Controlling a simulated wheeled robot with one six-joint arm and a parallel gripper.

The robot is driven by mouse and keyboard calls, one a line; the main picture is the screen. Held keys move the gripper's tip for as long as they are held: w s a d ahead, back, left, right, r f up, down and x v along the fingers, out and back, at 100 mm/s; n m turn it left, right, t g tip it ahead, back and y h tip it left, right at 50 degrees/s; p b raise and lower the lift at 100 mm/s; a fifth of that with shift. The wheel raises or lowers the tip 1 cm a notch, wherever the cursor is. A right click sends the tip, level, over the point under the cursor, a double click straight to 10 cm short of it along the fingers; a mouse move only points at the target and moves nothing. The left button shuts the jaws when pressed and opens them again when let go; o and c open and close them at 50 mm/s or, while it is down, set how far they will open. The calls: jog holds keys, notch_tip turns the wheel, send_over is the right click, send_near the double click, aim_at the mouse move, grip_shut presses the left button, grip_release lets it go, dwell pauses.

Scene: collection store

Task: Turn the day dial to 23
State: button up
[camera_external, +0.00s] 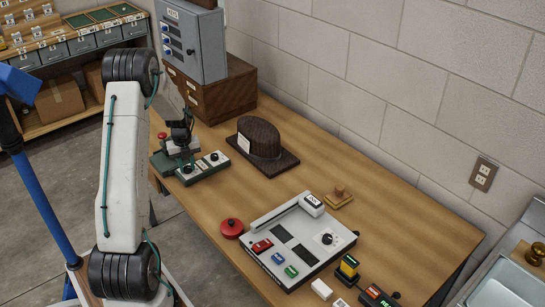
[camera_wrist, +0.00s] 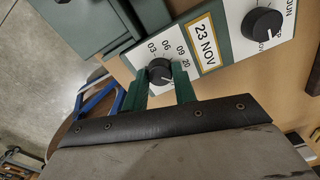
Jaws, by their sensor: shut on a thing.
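The day dial (camera_wrist: 160,71) is a black round knob on a white panel in the wrist view, with the numbers 03, 06, 09 and 20 readable around it. My gripper (camera_wrist: 160,87) is shut on this knob, one green finger on each side. The fingers cover the lower part of the scale. The date window (camera_wrist: 206,43) beside it reads 23 NOV. A second black knob (camera_wrist: 261,24), with month lettering, is to its right. In the external view the dial panel (camera_external: 204,168) sits on a green housing at the table's left edge; the finger contact is unclear there.
Bare table lies between.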

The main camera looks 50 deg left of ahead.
aim_at(187, 167)
jog(key=o, duration=1)
jog(key=shift+c, duration=0.2)
notch_tip(187, 167, up, 8)
jog(key=shift+f, duration=0.1)
